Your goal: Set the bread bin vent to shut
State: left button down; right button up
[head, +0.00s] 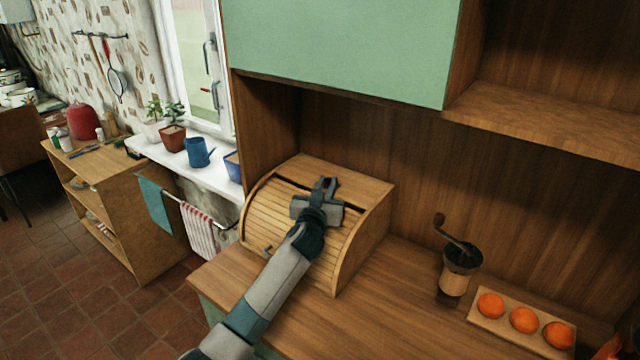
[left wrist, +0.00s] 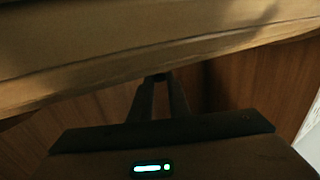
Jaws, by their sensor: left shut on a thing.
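The wooden bread bin (head: 285,222) stands on the counter below the green cupboard, its slatted roll front down. A dark slot (head: 285,182) runs along its top, behind the slats. My left gripper (head: 325,184) is over the top of the bin at this slot, shut on a small dark part. In the left wrist view the fingers (left wrist: 160,80) meet at the edge of a pale wooden surface, likely the bread bin (left wrist: 90,60). The gripped part, which may be the vent's slider, is mostly hidden by the fingers, so its position along the slot cannot be told.
A coffee grinder (head: 458,270) and a board (head: 490,322) with oranges (head: 523,320) stand to the right on the counter. The green cupboard (head: 340,45) hangs above. Counter between bin and grinder is clear.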

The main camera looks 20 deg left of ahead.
pick_arm(q)
jog(key=shift+d+f, duration=0.1)
jog(key=c, duration=1.9)
grip_release()
jog(key=shift+o, duration=0.9)
jog(key=shift+s+d, duration=0.1)
jog(key=shift+d, duration=0.05)
jog(key=shift+s, duration=0.15)
jog(key=shift+s, duration=0.5)
jog(key=s+b, duration=0.4)
jog(key=s, duration=1.2)
jog(key=shift+d, duration=0.35)
jog(key=shift+s, duration=0.1)
